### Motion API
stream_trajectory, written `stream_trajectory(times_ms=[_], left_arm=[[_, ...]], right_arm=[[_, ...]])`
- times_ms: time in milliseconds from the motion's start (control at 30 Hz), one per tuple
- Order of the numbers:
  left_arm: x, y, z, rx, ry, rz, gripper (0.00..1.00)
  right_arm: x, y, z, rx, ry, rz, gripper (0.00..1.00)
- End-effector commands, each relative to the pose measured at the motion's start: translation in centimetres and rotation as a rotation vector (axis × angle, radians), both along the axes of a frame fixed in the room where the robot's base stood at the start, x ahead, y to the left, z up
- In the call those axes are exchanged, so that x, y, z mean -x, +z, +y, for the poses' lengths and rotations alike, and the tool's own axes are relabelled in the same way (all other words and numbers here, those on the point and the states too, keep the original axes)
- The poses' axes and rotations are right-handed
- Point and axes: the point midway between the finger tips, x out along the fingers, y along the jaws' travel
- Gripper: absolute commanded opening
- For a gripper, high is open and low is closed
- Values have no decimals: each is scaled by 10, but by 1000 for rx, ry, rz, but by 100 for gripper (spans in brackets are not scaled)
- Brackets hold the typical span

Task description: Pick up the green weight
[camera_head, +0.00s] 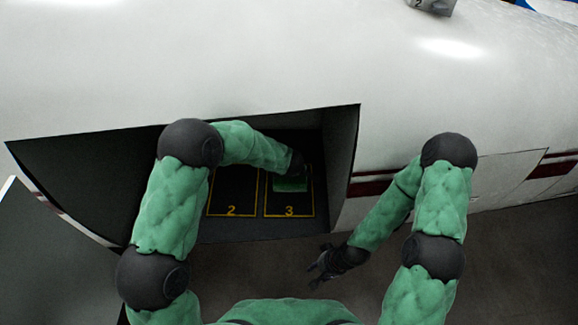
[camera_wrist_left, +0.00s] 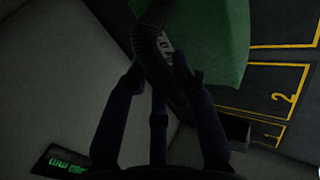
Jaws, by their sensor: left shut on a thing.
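The green weight (camera_head: 290,184) shows inside the dark compartment, over the far part of the yellow-outlined square marked 3. In the left wrist view the weight (camera_wrist_left: 222,40) fills the top, with a dark curved handle across it. My left gripper (camera_wrist_left: 158,78) is shut on the weight at this handle. In the head view my left arm reaches into the compartment and its dark hand mostly hides its own fingers. I cannot tell whether the weight rests on the floor or hangs just above it. My right gripper (camera_head: 317,268) is outside, below the opening, empty with fingers apart.
The compartment (camera_head: 345,170) is an opening in a white curved body (camera_head: 270,60), with side walls close to my left arm. A yellow-outlined square marked 2 (camera_head: 232,190) is bare beside square 3. A grey block (camera_head: 433,6) sits on top. Open floor (camera_head: 480,270) lies at the lower right.

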Motion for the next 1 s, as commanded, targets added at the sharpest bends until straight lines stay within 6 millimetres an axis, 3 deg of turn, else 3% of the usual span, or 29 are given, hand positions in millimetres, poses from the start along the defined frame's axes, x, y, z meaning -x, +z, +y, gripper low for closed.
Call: stream_trajectory(times_ms=[33,167,400,600,1000], left_arm=[[5,16,-2,3,-1,-10,0],[25,42,-5,4,-1,-11,0],[73,59,-12,3,-2,-9,0],[98,70,-15,3,-1,-8,0],[114,76,-17,4,2,-7,0]], right_arm=[[0,2,0,0,0,0,40],[0,5,0,0,0,0,40],[0,2,0,0,0,0,40],[0,2,0,0,0,0,40],[0,3,0,0,0,0,40]])
